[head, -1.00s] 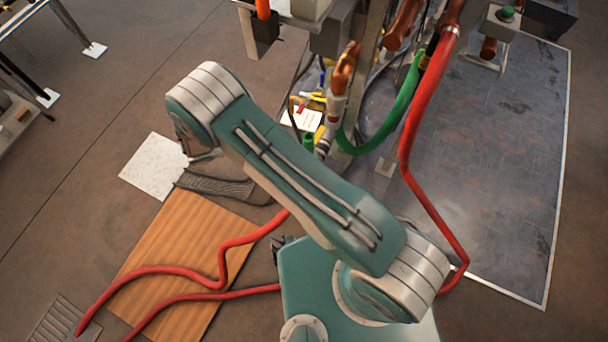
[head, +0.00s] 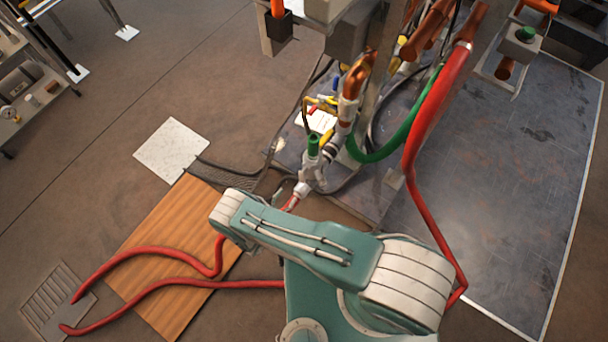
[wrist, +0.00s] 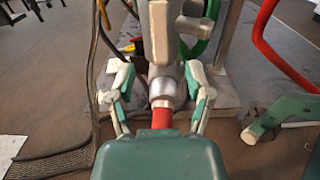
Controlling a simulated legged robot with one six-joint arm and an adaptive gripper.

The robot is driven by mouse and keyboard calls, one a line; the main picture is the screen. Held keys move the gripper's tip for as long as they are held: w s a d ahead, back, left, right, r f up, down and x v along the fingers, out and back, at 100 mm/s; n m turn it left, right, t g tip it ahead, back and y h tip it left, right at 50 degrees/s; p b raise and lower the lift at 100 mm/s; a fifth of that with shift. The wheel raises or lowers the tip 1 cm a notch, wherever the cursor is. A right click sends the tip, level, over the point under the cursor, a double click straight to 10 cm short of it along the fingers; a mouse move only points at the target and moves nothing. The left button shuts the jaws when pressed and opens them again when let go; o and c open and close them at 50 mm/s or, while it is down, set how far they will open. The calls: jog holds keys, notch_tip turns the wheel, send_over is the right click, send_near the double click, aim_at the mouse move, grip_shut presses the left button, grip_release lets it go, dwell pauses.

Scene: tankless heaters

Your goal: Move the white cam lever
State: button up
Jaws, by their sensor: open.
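In the wrist view, my gripper (wrist: 157,78) is open, with one green-and-white finger on each side of a grey pipe coupling (wrist: 167,88). A pale, elongated upright piece (wrist: 157,32) stands just beyond the fingers and looks like the white cam lever, but I cannot be certain. A red hose (wrist: 162,118) enters the coupling from below. I cannot tell whether the fingers touch anything. In the head view, the grey fitting (head: 318,166) stands beyond my forearm, below a green part (head: 313,145).
A green hose (head: 385,150) and a thick red hose (head: 425,110) hang right of the fitting. Copper pipes (head: 360,72) rise above it. Red hoses cross a wooden board (head: 180,250) at left. A dark floor plate (head: 500,170) lies at right. Open floor lies at upper left.

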aim_at(301, 177)
jog(key=x, duration=1)
jog(key=shift+a, duration=0.1)
grip_shut()
